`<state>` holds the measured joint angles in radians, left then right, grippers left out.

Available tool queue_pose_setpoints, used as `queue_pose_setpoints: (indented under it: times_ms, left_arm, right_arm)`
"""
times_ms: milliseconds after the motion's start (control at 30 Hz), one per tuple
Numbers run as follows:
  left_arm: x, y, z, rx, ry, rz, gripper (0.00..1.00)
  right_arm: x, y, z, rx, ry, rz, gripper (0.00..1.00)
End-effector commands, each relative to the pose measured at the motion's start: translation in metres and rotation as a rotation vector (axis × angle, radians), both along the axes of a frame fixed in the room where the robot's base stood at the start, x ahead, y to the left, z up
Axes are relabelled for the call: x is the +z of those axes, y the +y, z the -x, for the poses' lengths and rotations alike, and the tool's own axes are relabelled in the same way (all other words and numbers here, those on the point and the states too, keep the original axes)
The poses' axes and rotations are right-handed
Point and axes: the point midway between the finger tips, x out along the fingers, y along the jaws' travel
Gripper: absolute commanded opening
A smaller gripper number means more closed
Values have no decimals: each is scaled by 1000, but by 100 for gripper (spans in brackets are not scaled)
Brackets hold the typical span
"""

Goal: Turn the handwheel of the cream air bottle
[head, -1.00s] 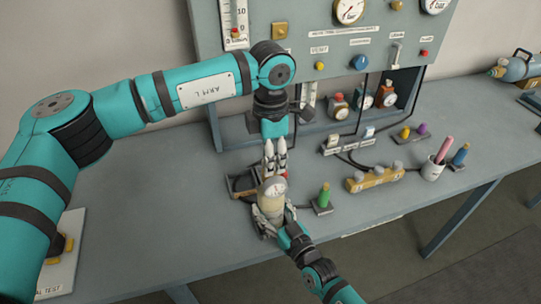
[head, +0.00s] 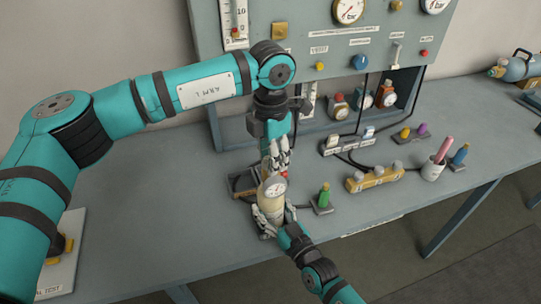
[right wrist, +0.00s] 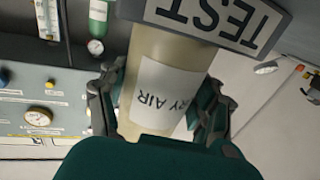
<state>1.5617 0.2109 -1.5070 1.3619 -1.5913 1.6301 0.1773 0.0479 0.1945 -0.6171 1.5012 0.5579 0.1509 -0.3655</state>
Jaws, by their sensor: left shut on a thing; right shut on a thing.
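The cream air bottle (head: 271,206) stands on the bench with a round gauge (head: 273,189) on its upper part. In the right wrist view the bottle (right wrist: 165,85) carries a label that partly reads "RY AIR". My right gripper (head: 270,217) is shut on the bottle's body, with fingers on both sides of it. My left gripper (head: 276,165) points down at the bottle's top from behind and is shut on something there. The handwheel is hidden by the left fingers and the gauge, so I take the held thing to be the handwheel.
A yellow block (head: 373,179) and a cup (head: 433,170) are farther right. The gauge panel (head: 305,27) rises behind.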

Motion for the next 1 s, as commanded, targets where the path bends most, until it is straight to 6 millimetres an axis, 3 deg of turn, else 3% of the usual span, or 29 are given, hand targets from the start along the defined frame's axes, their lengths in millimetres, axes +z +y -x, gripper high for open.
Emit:
queue_pose_setpoints:
  times_ms: [67, 100, 233, 500, 633, 1000]
  left_arm:
    - [1, 0, -3, 3, -9, 2, 7]
    - [1, 0, -3, 3, -9, 2, 44]
    - [1, 0, -2, 2, -6, 2, 61]
    - [1, 0, -1, 0, -3, 1, 62]
    - [10, 0, -1, 0, -4, 1, 62]
    - [84, 0, -2, 2, -7, 1, 62]
  right_arm:
    - [0, 1, 1, 3, -3, 3, 6]
    - [0, 1, 1, 3, -3, 3, 6]
    - [0, 1, 1, 2, -2, 3, 6]
    - [0, 1, 1, 1, -1, 1, 6]
    - [0, 1, 1, 1, 1, 1, 6]
    - [0, 0, 0, 1, 1, 1, 6]
